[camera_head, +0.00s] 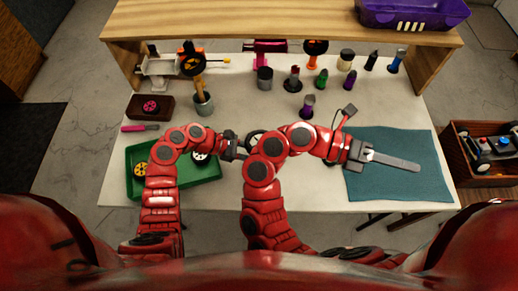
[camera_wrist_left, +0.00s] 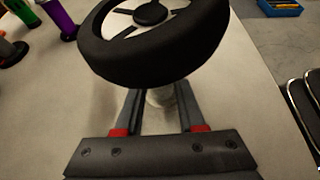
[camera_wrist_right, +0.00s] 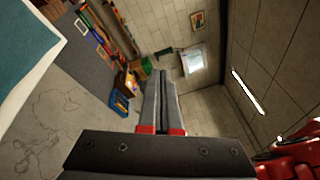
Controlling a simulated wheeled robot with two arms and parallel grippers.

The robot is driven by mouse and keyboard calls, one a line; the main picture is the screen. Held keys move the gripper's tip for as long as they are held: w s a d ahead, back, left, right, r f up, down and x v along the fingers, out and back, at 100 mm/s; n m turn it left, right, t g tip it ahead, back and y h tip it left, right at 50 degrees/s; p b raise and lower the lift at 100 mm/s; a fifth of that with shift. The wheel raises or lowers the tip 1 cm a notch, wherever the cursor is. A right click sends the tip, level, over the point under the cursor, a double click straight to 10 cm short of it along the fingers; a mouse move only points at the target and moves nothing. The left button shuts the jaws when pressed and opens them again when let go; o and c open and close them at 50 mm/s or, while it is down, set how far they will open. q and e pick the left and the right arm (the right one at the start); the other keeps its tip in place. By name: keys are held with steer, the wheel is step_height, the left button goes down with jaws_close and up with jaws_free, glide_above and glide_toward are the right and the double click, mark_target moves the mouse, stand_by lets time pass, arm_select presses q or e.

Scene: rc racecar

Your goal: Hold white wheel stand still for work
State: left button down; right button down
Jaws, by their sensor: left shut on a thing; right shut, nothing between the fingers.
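The white wheel stand (camera_wrist_left: 160,97) shows as a small pale post in the left wrist view, between the fingers of my left gripper (camera_wrist_left: 160,92). My left gripper is shut on it. A wheel with a thick black tyre (camera_wrist_left: 155,55) sits tilted on top and hides the stand's upper part. In the head view the wheel (camera_head: 256,138) is partly behind my right arm, and the left gripper (camera_head: 243,154) reaches it from the left. My right gripper (camera_head: 418,167) is shut and empty above the teal mat; its closed fingers also show in the right wrist view (camera_wrist_right: 161,76).
The green tray (camera_head: 212,176) with wheels lies under my left arm. Bottles and tools stand along the back of the white table. The teal mat (camera_head: 425,188) is bare apart from my right gripper over it. A wooden crate (camera_head: 483,181) with a car stands at the right.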

steer(key=w+a+f+n+t+y, duration=0.2)
steer(key=w+a+f+t+y, duration=0.15)
steer(key=a+f+y, duration=0.2)
steer(key=w+a+f+n+t+y, duration=0.2)
steer(key=w+a+f+t+y, duration=0.15)
steer(key=a, duration=0.25)
steer(key=w+a+n+t+y, duration=0.1)
steer(key=w+a+n+y, duration=0.2)
steer(key=a+y, duration=0.5)
steer(key=a, duration=1)
steer(key=shift+w+a+r, duration=0.15)
steer(key=shift+a+r, duration=0.05)
steer(key=shift+f, duration=0.1)
steer(key=x, duration=0.4)
steer(key=shift+w+d+f, duration=0.1)
steer(key=shift+d+f, duration=0.05)
steer(key=shift+f, duration=0.15)
steer(key=shift+x, duration=1.1)
steer(key=shift+w, duration=0.1)
